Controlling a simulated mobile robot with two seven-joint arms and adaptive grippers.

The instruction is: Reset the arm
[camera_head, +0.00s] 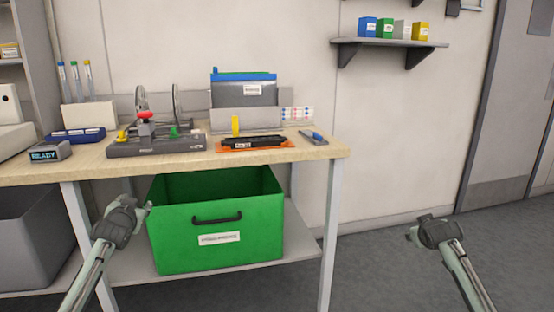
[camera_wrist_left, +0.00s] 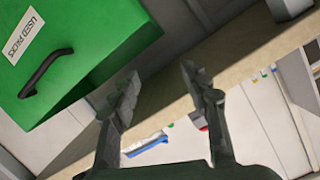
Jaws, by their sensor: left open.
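My left gripper (camera_head: 140,207) is in front of the workbench, below the tabletop and just left of the green bin's front. In the left wrist view its two fingers (camera_wrist_left: 159,78) are spread apart with nothing between them. My right gripper (camera_head: 415,232) is at the right, over the open floor and clear of the bench. It is small in the head view, so its fingers cannot be told open or shut. No object shows in it.
The green bin (camera_head: 170,240) sits on the bench's lower shelf; its label reads "USED PACKS" in the left wrist view (camera_wrist_left: 75,60). The wooden tabletop (camera_head: 315,150) holds a fixture (camera_head: 155,148), an orange tray (camera_head: 224,148) and a file box. Floor at right is free.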

